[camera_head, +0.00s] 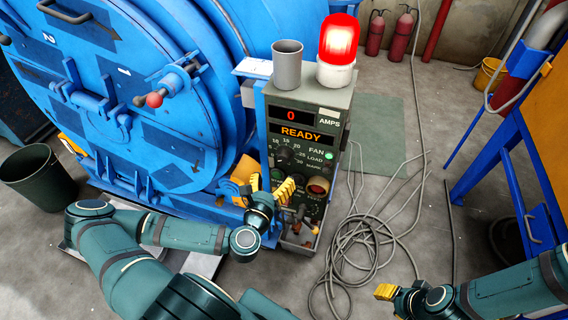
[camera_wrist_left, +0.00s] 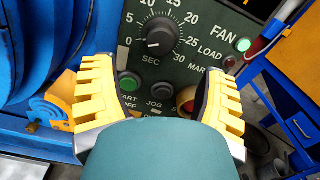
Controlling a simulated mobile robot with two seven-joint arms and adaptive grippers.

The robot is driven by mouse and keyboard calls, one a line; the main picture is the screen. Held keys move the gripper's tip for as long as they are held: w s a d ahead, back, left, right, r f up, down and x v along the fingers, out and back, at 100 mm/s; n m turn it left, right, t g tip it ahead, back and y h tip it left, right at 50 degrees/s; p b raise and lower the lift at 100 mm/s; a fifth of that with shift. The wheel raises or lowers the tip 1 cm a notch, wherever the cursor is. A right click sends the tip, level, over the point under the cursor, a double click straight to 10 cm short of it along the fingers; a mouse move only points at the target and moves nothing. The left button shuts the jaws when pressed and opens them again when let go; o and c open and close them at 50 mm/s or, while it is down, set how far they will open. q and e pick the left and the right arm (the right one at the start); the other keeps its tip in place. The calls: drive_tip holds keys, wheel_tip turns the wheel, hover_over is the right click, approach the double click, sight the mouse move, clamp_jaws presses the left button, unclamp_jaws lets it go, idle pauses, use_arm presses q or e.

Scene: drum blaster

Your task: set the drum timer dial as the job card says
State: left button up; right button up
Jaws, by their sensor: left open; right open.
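The timer dial (camera_wrist_left: 160,38) is a black round knob marked SEC, with a 0 to 30 scale, on the grey-green control box (camera_head: 313,104). Its white mark appears to point left toward 0. The dial also shows small in the head view (camera_head: 285,157). My left gripper (camera_head: 268,190) is open and empty in front of the lower panel. In the left wrist view its yellow fingers (camera_wrist_left: 160,95) stand apart, with the dial beyond and above the gap. My right gripper (camera_head: 388,293) is open at the lower right, partly hidden. A white paper (camera_head: 254,68) lies by the box top; its writing is unreadable.
A green START button (camera_wrist_left: 130,83), a JOG button (camera_wrist_left: 161,90) and a red button (camera_wrist_left: 187,98) sit below the dial. A grey cup (camera_head: 287,65) and lit red beacon (camera_head: 337,52) top the box. The blue drum (camera_head: 150,90) is left; loose cable (camera_head: 360,240) lies right.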

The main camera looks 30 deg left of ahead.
sight(283, 160)
use_arm(q)
drive_tip(key=x, duration=0.9)
drive_tip(key=shift+d+b, duration=0.1)
drive_tip(key=shift+b, duration=0.3)
drive_tip(key=c, duration=1.2)
